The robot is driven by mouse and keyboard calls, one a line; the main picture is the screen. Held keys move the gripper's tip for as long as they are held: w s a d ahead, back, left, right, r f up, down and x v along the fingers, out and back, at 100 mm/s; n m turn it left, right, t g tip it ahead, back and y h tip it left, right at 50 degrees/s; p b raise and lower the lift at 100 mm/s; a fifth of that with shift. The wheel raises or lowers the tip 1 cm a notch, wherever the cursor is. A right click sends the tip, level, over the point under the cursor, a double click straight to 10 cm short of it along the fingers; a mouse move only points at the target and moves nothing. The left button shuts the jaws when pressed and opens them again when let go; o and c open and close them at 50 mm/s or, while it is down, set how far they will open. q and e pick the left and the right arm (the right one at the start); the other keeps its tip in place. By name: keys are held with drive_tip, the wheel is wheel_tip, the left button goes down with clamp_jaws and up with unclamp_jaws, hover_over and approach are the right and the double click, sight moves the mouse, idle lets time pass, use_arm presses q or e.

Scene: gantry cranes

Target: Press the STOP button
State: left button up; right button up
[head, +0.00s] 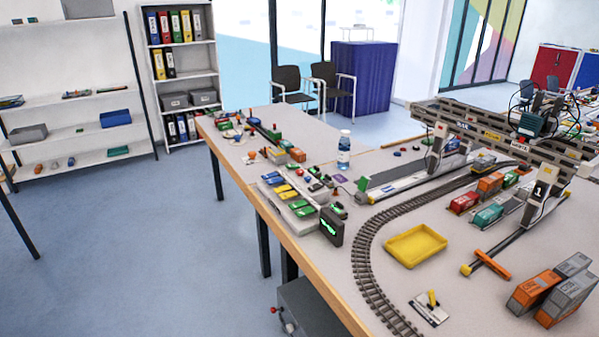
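No button with a readable STOP label shows in the head view. A black display box (332,227) with green characters stands at the panel's right front corner. Neither of my grippers is in view.
The long table (310,262) carries a curved track (368,262), a yellow tray (415,245), a gantry crane (490,140), grey and orange containers (553,288) and a bottle (344,150). Shelves (75,100) stand at the back left. The floor (130,235) left of the table is clear.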

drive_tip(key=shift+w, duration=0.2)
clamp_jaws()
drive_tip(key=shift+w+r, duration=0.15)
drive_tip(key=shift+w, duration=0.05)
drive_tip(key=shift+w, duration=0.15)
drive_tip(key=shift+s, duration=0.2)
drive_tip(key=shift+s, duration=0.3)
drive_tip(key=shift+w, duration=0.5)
